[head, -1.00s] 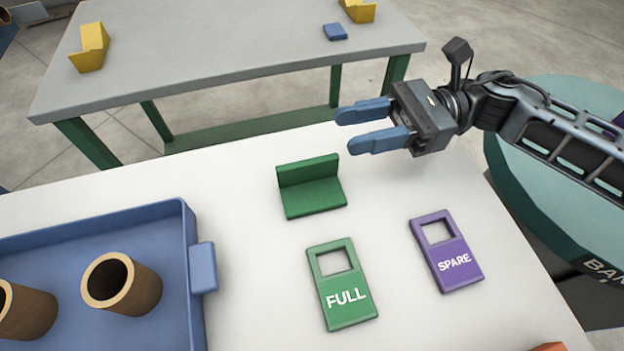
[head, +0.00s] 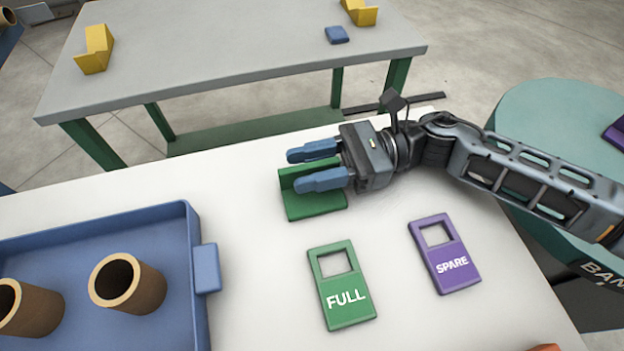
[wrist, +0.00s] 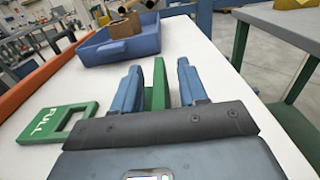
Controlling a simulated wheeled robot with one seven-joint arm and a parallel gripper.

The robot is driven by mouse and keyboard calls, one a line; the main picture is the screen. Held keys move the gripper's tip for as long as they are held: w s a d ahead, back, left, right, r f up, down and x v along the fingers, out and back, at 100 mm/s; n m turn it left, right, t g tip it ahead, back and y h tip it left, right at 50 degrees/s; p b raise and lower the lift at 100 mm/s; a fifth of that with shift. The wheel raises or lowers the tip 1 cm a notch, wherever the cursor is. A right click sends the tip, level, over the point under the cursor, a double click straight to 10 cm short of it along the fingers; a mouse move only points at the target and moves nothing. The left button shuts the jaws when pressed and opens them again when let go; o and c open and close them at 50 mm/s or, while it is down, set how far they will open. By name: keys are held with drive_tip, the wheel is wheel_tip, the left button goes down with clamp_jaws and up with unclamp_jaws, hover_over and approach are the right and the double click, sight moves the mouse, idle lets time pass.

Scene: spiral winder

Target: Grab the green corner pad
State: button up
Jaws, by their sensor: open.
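The green corner pad (head: 312,206), an L-shaped piece with a flat base and an upright wall, sits on the white table. My gripper (head: 312,168) is open at the pad, with one blue finger on each side of its upright wall in the head view. In the wrist view the pad's green wall (wrist: 158,85) shows between my two spread fingers (wrist: 158,88), with gaps on both sides. The fingers hide part of the wall in the head view.
A green FULL tag (head: 342,286) and a purple SPARE tag (head: 444,254) lie flat on the table nearer the front. A blue tray (head: 196,232) with brown tubes stands at left. A grey table (head: 230,50) with yellow corner pieces is behind.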

drive_tip(key=shift+a, duration=0.1)
clamp_jaws()
idle(0.3)
drive_tip(key=shift+r, duration=0.1)
